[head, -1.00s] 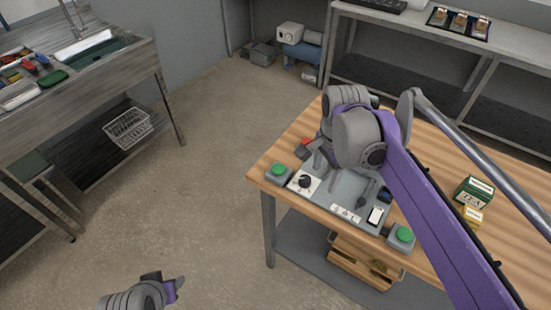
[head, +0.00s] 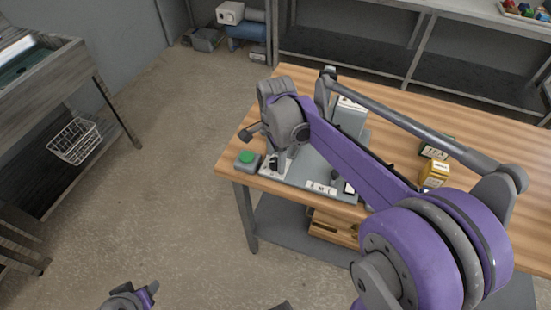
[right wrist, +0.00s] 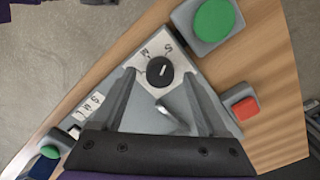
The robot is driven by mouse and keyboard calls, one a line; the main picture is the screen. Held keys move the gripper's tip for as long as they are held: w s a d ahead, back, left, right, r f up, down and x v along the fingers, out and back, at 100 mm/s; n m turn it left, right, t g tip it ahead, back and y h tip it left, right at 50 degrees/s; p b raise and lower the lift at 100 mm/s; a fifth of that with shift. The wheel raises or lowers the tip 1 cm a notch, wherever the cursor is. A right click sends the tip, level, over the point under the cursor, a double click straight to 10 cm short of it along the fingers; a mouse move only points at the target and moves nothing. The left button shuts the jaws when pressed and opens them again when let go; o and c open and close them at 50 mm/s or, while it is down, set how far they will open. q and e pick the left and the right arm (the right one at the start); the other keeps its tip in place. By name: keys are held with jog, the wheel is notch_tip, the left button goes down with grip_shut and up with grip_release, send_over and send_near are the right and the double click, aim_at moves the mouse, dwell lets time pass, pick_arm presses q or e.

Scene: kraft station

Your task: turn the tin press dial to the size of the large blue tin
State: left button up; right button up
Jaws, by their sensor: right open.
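The tin press dial (right wrist: 160,71) is a round black knob with a white pointer line on a white plate. In the right wrist view its pointer is toward the top, near the letter S; an M is beside it. My right gripper (right wrist: 159,77) is open, with a finger on either side of the dial's near part; contact cannot be told. I cannot make out a large blue tin.
A green button (head: 247,157) sits at the panel's left; it also shows in the right wrist view (right wrist: 215,20). A red button (right wrist: 245,108) is near the right finger. A green tea box (head: 435,150) and a yellow box (head: 434,174) stand on the wooden table (head: 400,110).

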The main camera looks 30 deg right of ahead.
jog(key=shift+f, duration=0.45)
jog(key=shift+c, duration=0.3)
grip_shut()
